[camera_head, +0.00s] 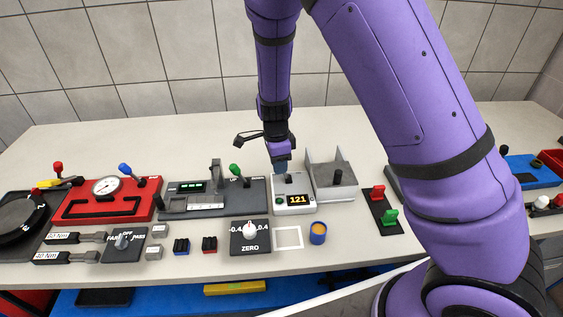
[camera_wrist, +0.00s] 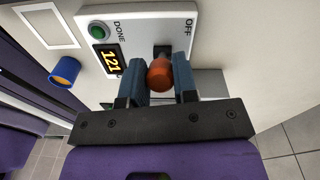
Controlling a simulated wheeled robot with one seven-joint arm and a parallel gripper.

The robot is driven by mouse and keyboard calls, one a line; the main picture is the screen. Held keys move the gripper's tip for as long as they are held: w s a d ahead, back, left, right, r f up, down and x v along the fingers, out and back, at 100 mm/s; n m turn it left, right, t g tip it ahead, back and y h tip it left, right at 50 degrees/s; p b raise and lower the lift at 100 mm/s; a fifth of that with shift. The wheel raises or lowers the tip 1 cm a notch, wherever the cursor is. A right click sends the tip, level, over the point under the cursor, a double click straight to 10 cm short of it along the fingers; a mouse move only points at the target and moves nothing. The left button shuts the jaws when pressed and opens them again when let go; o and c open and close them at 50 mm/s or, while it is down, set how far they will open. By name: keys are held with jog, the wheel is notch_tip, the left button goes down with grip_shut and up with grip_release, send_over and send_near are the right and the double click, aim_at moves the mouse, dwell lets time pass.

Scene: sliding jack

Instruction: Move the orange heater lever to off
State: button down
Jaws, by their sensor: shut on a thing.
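The heater is a white box (camera_head: 292,206) with a display reading 121, a green button and the words DONE and OFF. It also shows in the wrist view (camera_wrist: 148,20). The orange lever knob (camera_wrist: 159,73) stands out of a dark slot near the OFF label. My gripper (camera_wrist: 160,80) has its two blue fingers on either side of the knob, shut on it. In the head view my gripper (camera_head: 281,167) reaches down onto the back of the heater, and the orange knob is hidden there.
A grey open-topped holder (camera_head: 333,182) stands just right of the heater. A grey panel with a green-knobbed lever (camera_head: 236,170) is close on the left. A blue cup with orange inside (camera_head: 318,233) and the ZERO dial box (camera_head: 250,236) are in front.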

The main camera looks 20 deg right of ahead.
jog(key=shift+a, duration=0.2)
dwell(0.5)
jog(key=c, duration=0.9)
grip_release()
jog(key=shift+w+f, duration=0.1)
notch_tip(320, 180, up, 11)
jog(key=a, duration=0.1)
jog(key=shift+w, duration=0.25)
jog(key=s+d+r+n+t+y, duration=0.1)
jog(key=s+d+r+n+t, duration=0.1)
jog(key=s+d+r+n, duration=0.6)
jog(key=s+d+r+n+t+y, duration=0.15)
jog(key=s+d+r+n, duration=0.35)
jog(key=s+r, duration=0.65)
jog(key=s+d+r+n+t+h, duration=0.1)
jog(key=s+r+n+t+h, duration=0.1)
jog(key=s+n, duration=0.3)
jog(key=s, duration=0.3)
jog(key=shift+s+r+n, duration=0.2)
jog(key=shift+r+n, duration=0.1)
jog(key=shift+r, duration=0.1)
